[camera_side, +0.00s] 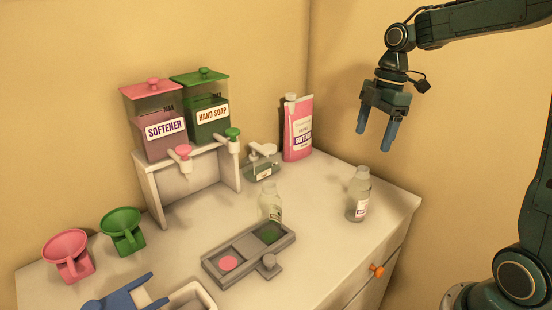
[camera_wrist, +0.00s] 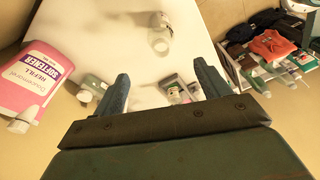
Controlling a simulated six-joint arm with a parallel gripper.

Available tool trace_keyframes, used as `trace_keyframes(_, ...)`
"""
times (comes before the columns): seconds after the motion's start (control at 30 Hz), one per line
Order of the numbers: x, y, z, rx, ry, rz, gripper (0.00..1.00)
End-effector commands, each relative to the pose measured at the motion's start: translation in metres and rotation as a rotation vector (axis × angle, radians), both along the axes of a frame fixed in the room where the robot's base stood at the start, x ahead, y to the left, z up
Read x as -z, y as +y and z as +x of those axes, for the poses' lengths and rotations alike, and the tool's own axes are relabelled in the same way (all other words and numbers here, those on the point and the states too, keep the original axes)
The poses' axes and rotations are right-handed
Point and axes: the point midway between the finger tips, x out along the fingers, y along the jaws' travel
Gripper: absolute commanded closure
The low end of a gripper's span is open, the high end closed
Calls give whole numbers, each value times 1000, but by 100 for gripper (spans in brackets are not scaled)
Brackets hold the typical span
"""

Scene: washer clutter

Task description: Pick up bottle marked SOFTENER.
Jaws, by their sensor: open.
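A small clear bottle (camera_side: 358,195) with a pinkish label stands alone on the right of the counter. It is probably the single bottle at the top of the wrist view (camera_wrist: 160,35). Another clear bottle (camera_side: 271,203) stands at the grey tray; it also shows in the wrist view (camera_wrist: 175,94). I cannot read the label on either small bottle. A pink refill pack (camera_side: 297,130) reads SOFTENER, clearly so in the wrist view (camera_wrist: 38,80). My gripper (camera_side: 374,139) is open and empty, above the counter's right side, apart from everything; its fingers point down (camera_wrist: 161,70).
A white stand (camera_side: 152,190) holds a pink SOFTENER tank (camera_side: 165,135) and a green HAND SOAP tank (camera_side: 210,118).

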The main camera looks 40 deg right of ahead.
Motion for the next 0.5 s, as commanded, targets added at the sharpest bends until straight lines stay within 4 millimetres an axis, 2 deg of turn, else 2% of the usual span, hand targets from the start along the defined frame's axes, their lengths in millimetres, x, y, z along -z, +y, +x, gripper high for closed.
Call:
trace_keyframes(0.3,47,7,1,-1,5,0,25)
trace_keyframes(0.5,66,10,3,0,3,-1,25)
